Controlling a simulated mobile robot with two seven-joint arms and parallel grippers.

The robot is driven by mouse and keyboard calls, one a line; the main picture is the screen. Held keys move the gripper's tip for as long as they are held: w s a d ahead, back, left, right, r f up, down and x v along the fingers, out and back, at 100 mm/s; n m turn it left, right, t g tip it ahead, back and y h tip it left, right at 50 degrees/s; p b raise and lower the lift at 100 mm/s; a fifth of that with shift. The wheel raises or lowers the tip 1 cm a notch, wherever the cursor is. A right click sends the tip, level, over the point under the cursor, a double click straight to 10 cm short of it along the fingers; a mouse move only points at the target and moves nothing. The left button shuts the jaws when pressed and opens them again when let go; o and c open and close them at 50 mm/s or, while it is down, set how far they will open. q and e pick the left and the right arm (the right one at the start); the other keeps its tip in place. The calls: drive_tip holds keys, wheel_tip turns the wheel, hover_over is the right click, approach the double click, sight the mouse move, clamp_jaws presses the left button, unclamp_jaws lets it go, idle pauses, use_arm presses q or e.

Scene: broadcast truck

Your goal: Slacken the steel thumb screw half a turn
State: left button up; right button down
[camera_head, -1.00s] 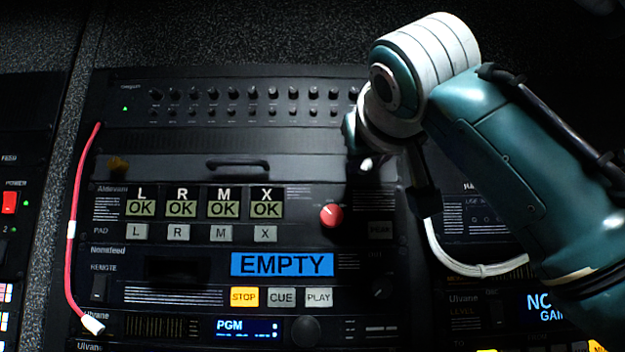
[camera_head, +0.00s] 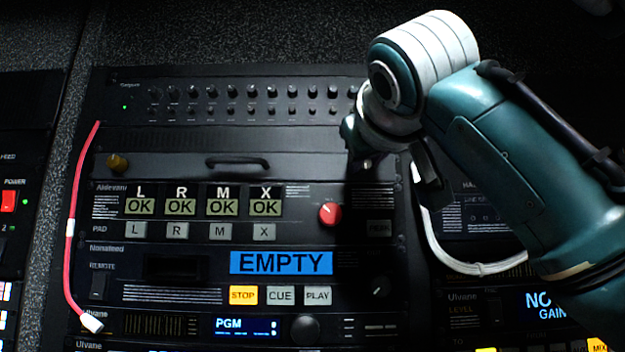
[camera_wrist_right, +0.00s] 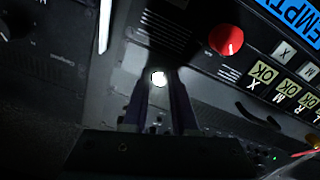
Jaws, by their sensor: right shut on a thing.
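The steel thumb screw (camera_wrist_right: 158,78) shows as a bright round head between the two fingers of my right gripper (camera_wrist_right: 160,88) in the wrist view. The fingers are shut on it from both sides. In the head view my right gripper (camera_head: 368,160) is at the right end of the dark drawer panel (camera_head: 300,166). There the wrist and the dark fingers hide most of the screw, and its slot or mark cannot be made out. My left gripper is not in view.
A brass-coloured screw (camera_head: 117,163) sits at the panel's left end, and a handle (camera_head: 238,162) at its middle. A red knob (camera_head: 330,214) is just below my gripper. A row of small knobs (camera_head: 250,92) lies above. A red cable (camera_head: 72,230) hangs at left.

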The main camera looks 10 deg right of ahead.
drive_tip(key=n, duration=2.1)
drive_tip(key=shift+d, duration=0.1)
drive_tip(key=n, duration=0.3)
drive_tip(key=shift+n+y, duration=0.3)
drive_tip(key=shift+n, duration=0.1)
drive_tip(key=n, duration=0.4)
drive_tip(key=shift+n, duration=2.2)
